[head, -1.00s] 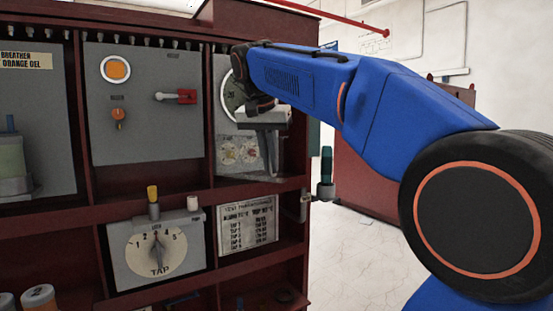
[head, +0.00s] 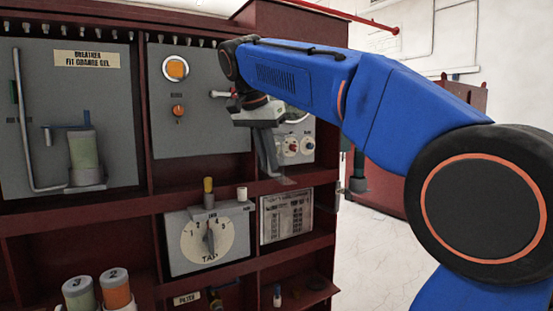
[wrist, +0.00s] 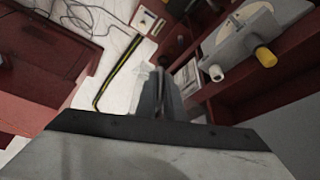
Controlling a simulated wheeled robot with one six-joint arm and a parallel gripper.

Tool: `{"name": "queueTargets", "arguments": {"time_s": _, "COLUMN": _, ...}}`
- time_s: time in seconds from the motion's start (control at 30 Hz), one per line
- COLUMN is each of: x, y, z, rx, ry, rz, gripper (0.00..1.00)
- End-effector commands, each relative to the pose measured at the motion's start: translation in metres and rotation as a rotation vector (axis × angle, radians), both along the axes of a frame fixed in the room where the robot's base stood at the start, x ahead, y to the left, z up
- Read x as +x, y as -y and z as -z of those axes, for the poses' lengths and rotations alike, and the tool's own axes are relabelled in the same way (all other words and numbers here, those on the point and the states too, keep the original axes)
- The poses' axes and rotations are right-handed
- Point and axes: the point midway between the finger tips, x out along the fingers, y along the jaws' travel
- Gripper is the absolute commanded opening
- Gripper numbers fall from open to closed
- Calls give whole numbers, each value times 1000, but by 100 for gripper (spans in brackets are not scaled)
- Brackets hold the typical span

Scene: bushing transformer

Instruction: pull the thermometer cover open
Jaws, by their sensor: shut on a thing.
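The thermometer's pale curved rim (head: 298,119) shows at the upper part of the right-hand grey panel in the head view. Most of it is hidden behind my gripper and wrist. My gripper (head: 270,168) points down in front of that panel's left side. Its fingers are closed together on a thin part of the thermometer cover, which the fingers largely hide. A faint see-through patch by the fingertips may be the cover; its outline is unclear. In the wrist view my gripper (wrist: 160,98) shows two nearly closed fingers, and the held part cannot be made out.
A tap dial (head: 208,240) with a yellow-topped knob and a label plate (head: 286,215) sit below the gripper. Two small dials (head: 300,147) are right of it. Dark red shelf edges frame the panels. Open floor (head: 362,245) lies to the right.

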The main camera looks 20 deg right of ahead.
Motion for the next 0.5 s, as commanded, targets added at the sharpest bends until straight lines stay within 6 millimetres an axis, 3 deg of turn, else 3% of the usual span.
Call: {"name": "queueTargets", "arguments": {"time_s": 0.5, "x": 6, "y": -5, "z": -1, "rx": -4, "ry": 7, "rz": 49, "gripper": 0}}
